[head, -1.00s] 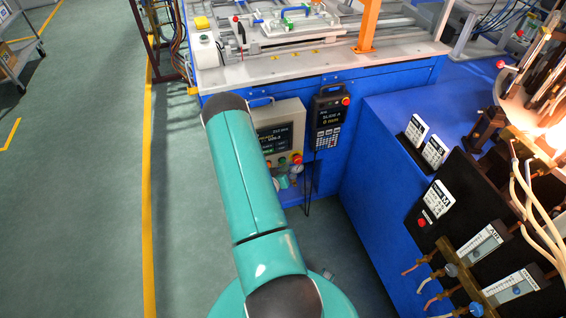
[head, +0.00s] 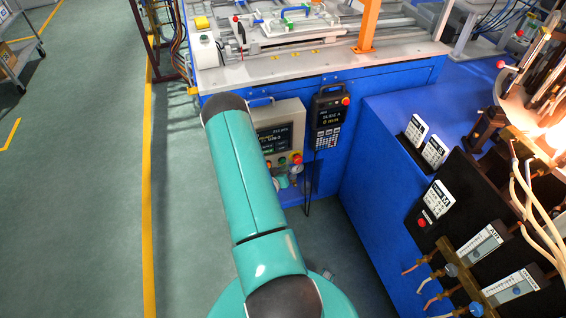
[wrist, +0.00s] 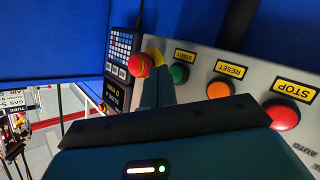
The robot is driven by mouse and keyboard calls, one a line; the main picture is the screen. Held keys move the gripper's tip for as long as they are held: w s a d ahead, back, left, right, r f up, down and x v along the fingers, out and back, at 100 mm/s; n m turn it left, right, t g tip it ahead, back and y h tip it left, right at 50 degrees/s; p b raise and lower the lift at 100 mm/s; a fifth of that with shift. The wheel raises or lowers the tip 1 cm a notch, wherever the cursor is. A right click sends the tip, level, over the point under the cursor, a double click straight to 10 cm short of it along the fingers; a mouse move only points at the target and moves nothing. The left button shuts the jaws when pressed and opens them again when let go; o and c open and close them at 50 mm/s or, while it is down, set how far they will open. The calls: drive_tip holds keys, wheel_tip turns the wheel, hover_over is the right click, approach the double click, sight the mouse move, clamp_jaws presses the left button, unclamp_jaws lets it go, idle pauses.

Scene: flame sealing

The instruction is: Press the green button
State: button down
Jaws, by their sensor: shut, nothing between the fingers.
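The green button (wrist: 179,74), labelled START, sits on the grey control panel (wrist: 240,82) in the wrist view. My gripper (wrist: 160,86) is shut and empty, with its dark teal fingers just left of the green button. I cannot tell whether they touch it or the panel. In the head view, the control panel (head: 298,118) is on the front of the blue machine, partly hidden behind my teal arm.
Along the panel are an orange RESET button (wrist: 219,88), a red STOP button (wrist: 284,114) and a red mushroom button (wrist: 139,65) with a yellow surround. A black handheld pendant (head: 328,118) hangs beside the panel. Clear green floor (head: 75,190) lies to the left.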

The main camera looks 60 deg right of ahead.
drive_tip(key=shift+w+d, duration=0.3)
